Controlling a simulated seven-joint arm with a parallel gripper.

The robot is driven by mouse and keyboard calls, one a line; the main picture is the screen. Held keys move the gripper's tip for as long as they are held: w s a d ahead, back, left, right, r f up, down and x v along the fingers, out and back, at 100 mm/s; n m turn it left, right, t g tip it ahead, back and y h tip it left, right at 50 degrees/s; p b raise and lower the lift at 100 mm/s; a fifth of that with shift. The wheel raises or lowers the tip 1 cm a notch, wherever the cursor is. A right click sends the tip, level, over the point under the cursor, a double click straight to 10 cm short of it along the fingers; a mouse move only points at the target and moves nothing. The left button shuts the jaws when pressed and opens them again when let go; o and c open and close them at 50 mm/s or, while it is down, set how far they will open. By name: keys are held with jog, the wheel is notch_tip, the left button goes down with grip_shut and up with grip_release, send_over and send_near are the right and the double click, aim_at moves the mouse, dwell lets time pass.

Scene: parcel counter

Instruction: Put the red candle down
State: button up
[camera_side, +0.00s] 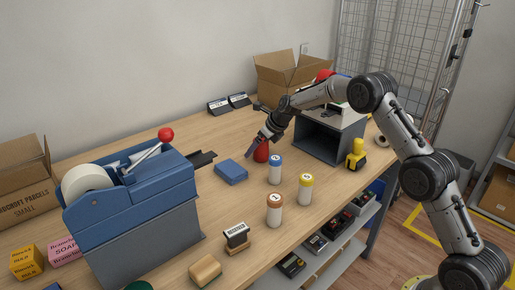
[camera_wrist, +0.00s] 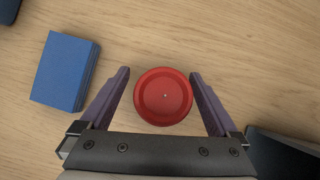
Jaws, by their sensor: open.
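The red candle (camera_side: 261,153) stands upright on the wooden counter in the side view, just below my gripper (camera_side: 257,145). In the wrist view the candle's round top (camera_wrist: 164,96) lies between the two purple fingers of my gripper (camera_wrist: 164,80). The fingers are spread, with a gap on each side of the candle, so the gripper is open. In the side view the fingers partly cover the candle's upper part.
A blue box (camera_side: 231,172) lies left of the candle, also in the wrist view (camera_wrist: 65,72). White jars with blue (camera_side: 275,170), yellow (camera_side: 305,190) and orange (camera_side: 274,211) lids stand nearby. A grey open-fronted box (camera_side: 325,140) stands to the right.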

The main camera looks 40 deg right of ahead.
jog(key=v, duration=1.2)
jog(key=s+a+r+n, duration=0.4)
jog(key=s+r+n, duration=0.2)
jog(key=s+n, duration=0.3)
jog(key=s+a+r+n, duration=0.45)
jog(key=s+n, duration=0.25)
jog(key=s, duration=0.4)
jog(key=s+f+n, duration=0.2)
jog(key=s+n, duration=0.7)
jog(key=s, duration=0.3)
jog(key=s+a+f+n+h, duration=0.1)
jog(key=s+n, duration=0.7)
jog(key=s, duration=0.4)
jog(key=shift+a+f+n+g, duration=0.35)
jog(key=shift+f+n+g, duration=0.05)
dwell(2.0)
